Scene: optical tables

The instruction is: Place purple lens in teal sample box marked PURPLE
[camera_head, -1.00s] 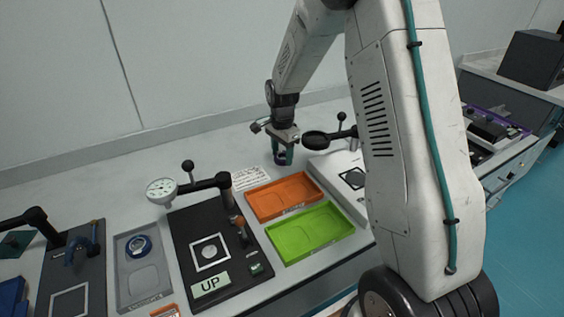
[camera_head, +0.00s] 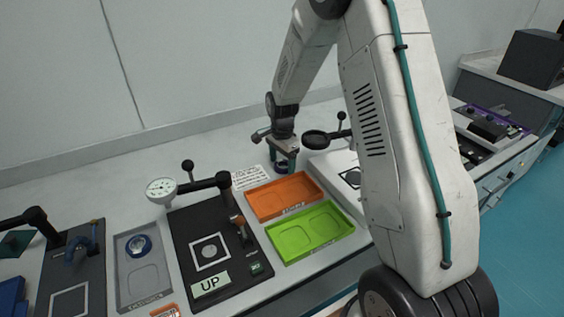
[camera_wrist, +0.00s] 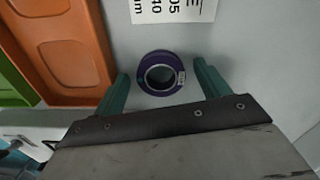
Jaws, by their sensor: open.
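The purple lens (camera_wrist: 161,73) is a dark purple ring with a pale label on its side. It rests on the bench top in the wrist view, and it shows small under my gripper in the head view (camera_head: 282,168). My gripper (camera_wrist: 160,82) is open, with one teal finger to the left of the lens and one to the right. Gaps show between the fingers and the ring. In the head view my gripper (camera_head: 283,163) points down behind the orange tray. I cannot make out a teal sample box marked PURPLE.
An orange tray (camera_head: 262,203) and a green tray (camera_head: 290,247) lie in front of my gripper. A printed sheet (camera_head: 250,176) lies left of it. A black fixture with an UP sign (camera_head: 211,284) stands further left. A magnifier (camera_head: 316,139) stands close on the right.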

